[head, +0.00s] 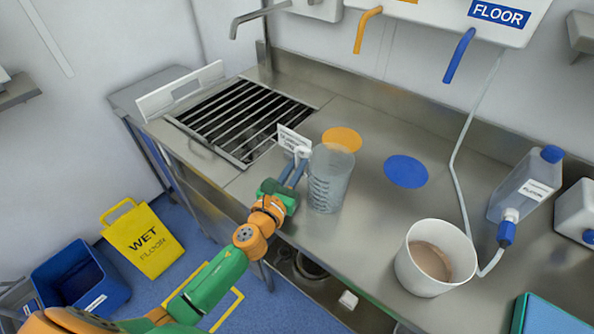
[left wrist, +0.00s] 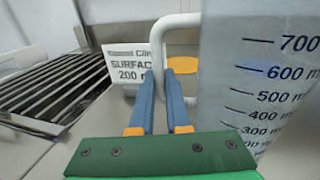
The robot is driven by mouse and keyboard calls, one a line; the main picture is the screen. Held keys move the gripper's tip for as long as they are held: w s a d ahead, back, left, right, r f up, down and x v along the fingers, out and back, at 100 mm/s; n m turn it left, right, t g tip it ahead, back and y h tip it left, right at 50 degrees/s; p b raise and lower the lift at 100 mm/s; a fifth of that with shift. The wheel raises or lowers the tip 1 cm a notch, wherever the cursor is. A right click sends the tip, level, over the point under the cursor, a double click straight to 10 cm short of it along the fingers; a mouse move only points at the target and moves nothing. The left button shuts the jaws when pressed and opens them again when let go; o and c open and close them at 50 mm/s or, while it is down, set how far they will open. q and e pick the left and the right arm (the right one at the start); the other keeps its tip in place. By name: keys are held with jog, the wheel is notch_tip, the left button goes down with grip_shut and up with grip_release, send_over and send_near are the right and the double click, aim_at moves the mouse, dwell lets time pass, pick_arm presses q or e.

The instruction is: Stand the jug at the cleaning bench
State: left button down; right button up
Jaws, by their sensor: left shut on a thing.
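The jug (head: 330,182) is clear, with dark measuring marks, and is upright over the steel bench (head: 365,228) in front of the orange disc (head: 343,138). I cannot tell whether its base touches the bench. My left gripper (head: 296,172) is at the jug's left side, shut on its pale handle. In the left wrist view the blue fingers (left wrist: 170,85) are at the handle (left wrist: 172,28), with the jug wall (left wrist: 255,85) to the right. The jug looks empty of coloured liquid. My right gripper is not in view.
A small sign card (head: 292,138) stands behind the jug, beside the grated sink (head: 240,115). A blue disc (head: 406,171), a white bucket (head: 408,275) of brownish liquid and a blue-capped bottle (head: 520,190) are to the right. Bare steel lies between jug and bucket.

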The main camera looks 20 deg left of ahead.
pick_arm(q)
jog(key=c, duration=1.3)
grip_release()
jog(key=shift+f, duration=0.1)
jog(key=o, duration=0.4)
jog(key=shift+r, duration=0.2)
jog(key=shift+s, duration=0.35)
jog(key=s, duration=0.3)
jog(key=s+b, duration=0.1)
jog(key=s, duration=0.3)
jog(key=s+a, duration=0.1)
jog(key=s, duration=0.2)
jog(key=shift+s+a+b, duration=0.1)
jog(key=shift+s+b, duration=0.2)
jog(key=shift+b, duration=0.05)
jog(key=shift+s+r, duration=0.1)
jog(key=shift+s, duration=0.3)
